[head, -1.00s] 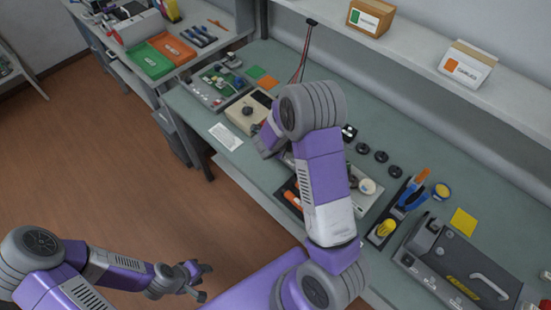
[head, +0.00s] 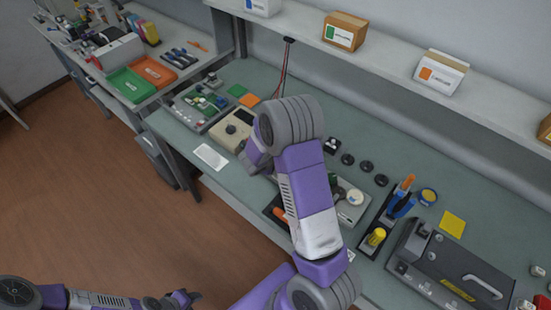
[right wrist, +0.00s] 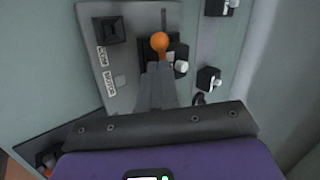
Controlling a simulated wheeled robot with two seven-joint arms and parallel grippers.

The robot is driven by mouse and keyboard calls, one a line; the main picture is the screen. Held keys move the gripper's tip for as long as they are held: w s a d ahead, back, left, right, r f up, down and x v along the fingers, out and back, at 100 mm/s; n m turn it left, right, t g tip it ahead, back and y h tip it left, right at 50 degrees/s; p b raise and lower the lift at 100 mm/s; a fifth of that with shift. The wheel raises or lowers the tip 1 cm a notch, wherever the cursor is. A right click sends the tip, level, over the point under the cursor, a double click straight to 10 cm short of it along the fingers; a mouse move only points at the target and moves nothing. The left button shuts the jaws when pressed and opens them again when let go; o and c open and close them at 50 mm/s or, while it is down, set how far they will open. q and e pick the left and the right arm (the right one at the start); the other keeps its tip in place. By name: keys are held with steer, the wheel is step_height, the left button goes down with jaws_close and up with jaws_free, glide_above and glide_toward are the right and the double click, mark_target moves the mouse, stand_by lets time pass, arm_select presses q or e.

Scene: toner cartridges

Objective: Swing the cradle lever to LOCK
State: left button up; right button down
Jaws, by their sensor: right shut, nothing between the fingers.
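In the right wrist view, an orange ball knob (right wrist: 160,42) stands on a grey panel (right wrist: 128,20), with a dark slot running away from it. Two small labels (right wrist: 105,70) on the panel are too blurred to read surely. In the head view my right arm hides its gripper and part of the bench. My left gripper (head: 182,299) is low at the bottom edge, away from the bench.
In the right wrist view, a black square block (right wrist: 110,30) and dark fittings with pale knobs (right wrist: 208,79) flank the lever. In the head view, a beige box (head: 228,134), a tool tray (head: 372,226) and a dark machine (head: 450,262) stand on the green bench. A shelf (head: 390,65) runs behind.

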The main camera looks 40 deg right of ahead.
steer(key=a, duration=0.1)
steer(key=s+a, duration=0.1)
steer(key=a+r, duration=0.1)
steer(key=shift+s+a+p, duration=0.15)
steer(key=shift+a+p, duration=0.15)
steer(key=shift+a, duration=0.1)
steer(key=p+v, duration=0.1)
steer(key=v, duration=0.8)
steer(key=shift+s+a+r+p, duration=0.2)
steer(key=shift+s+r+p, duration=0.05)
steer(key=shift+p, duration=0.15)
